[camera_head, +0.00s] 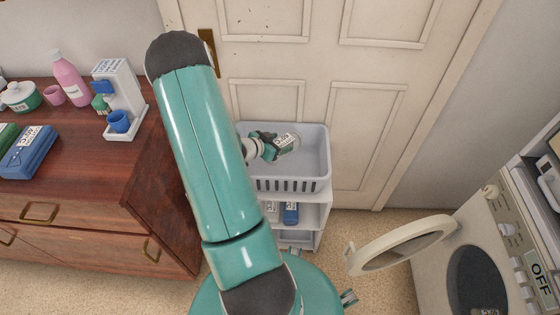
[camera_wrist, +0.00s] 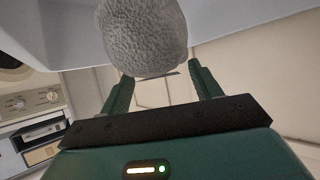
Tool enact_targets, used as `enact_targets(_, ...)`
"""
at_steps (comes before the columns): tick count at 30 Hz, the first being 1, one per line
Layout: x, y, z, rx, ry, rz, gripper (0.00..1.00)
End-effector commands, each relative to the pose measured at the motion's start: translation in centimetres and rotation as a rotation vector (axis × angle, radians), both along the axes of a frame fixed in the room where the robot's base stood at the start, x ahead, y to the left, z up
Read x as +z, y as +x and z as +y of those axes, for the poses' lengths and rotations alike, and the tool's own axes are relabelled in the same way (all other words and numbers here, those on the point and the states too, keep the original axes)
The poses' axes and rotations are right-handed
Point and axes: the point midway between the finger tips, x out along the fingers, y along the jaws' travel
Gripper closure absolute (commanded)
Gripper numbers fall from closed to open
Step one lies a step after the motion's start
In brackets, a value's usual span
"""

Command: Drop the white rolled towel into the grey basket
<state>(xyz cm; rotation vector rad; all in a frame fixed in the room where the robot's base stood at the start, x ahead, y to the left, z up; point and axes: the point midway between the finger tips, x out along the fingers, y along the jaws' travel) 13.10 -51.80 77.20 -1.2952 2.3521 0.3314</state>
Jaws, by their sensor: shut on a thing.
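The white rolled towel (camera_head: 290,144) is held at the end of my gripper (camera_head: 272,147) in the head view. In the wrist view the towel (camera_wrist: 143,36) looks like a rough, rounded, pale grey end beyond the two green fingers of my gripper (camera_wrist: 161,74). My gripper is shut on it. The grey basket (camera_head: 318,160) has slotted sides and sits on top of a white shelf unit. I cannot tell the towel's exact height above the basket floor.
A white panelled door (camera_head: 265,60) is behind the basket. A washing machine (camera_head: 450,265) with its round door (camera_head: 402,245) open is at right. Blue items lie on the shelf below the basket.

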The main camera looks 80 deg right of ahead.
Motion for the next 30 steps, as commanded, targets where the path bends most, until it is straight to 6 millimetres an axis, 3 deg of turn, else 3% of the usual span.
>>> enact_targets(6,0.0,0.1,-0.1,-0.001,-0.001,0.0,0.64)
enact_targets(7,0.0,0.1,-0.2,-0.001,-0.001,0.0,0.33)
enact_targets(10,0.0,0.2,-0.2,-0.001,-0.001,0.0,0.13)
enact_targets(11,0.0,0.2,-0.2,0.0,-0.001,0.0,0.11)
enact_targets(23,0.5,0.7,0.4,0.003,-0.001,-0.001,0.11)
enact_targets(30,2.6,2.9,3.7,0.004,-0.002,-0.003,0.11)
